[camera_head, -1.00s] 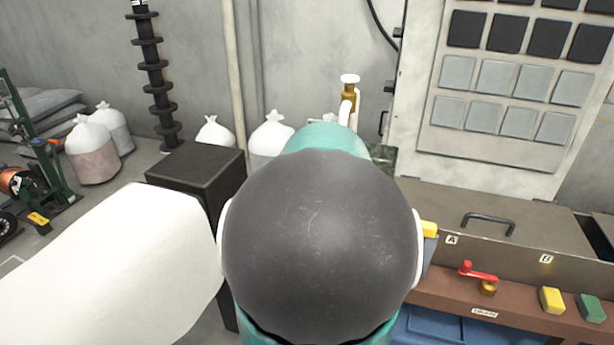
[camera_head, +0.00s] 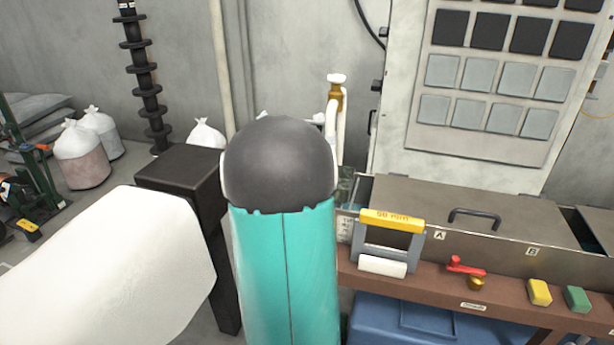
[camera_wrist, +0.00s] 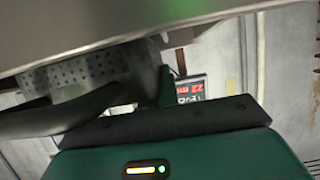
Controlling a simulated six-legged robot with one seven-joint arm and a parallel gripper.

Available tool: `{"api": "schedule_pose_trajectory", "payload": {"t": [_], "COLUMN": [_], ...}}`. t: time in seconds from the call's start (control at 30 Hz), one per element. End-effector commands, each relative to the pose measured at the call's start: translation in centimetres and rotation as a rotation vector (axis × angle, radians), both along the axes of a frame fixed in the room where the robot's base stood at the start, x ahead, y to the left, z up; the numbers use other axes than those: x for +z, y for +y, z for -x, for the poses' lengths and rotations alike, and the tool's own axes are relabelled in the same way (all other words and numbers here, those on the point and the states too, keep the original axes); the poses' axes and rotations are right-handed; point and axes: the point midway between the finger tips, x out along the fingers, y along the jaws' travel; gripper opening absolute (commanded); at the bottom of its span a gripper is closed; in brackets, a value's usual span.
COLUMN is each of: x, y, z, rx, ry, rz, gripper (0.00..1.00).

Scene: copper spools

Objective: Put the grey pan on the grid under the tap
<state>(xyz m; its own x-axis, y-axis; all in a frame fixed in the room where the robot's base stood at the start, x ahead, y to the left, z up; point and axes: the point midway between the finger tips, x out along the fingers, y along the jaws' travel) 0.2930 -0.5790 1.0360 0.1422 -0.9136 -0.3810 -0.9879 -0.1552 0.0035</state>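The tap (camera_head: 336,92), brass with a white top on a white pipe, stands against the back wall, just right of my arm's dark round joint. The spot below it is mostly hidden, so I cannot make out the grid. My gripper (camera_wrist: 160,125) is hidden behind my arm in the head view. The wrist view shows a green housing with a lit bar and a dark curved part near it. A broad smooth grey surface (camera_wrist: 130,25) crosses the top, close to the camera. It may be the grey pan, but I cannot tell whether it is held.
A brown bench (camera_head: 500,300) carries a lidded metal trough (camera_head: 400,200), a yellow-topped roller frame (camera_head: 390,220), a red lever (camera_head: 462,266), and yellow and green blocks. A black post (camera_head: 185,170) stands left of my arm. White sacks (camera_head: 82,155) stand by the wall.

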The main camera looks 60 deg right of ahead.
Motion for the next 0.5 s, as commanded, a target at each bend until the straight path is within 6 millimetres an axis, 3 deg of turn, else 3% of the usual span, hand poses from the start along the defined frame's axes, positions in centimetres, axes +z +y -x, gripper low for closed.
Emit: {"api": "schedule_pose_trajectory", "payload": {"t": [0.27, 0.4, 0.5], "x": [-0.27, -0.3, -0.29], "y": [0.04, 0.05, 0.04], "z": [-0.08, -0.06, -0.06], "rx": [0.002, 0.002, 0.002], "ry": [0.002, 0.002, 0.002], "rz": [0.0, -0.001, -0.001], "gripper": [0.0, 0.24, 0.24]}}
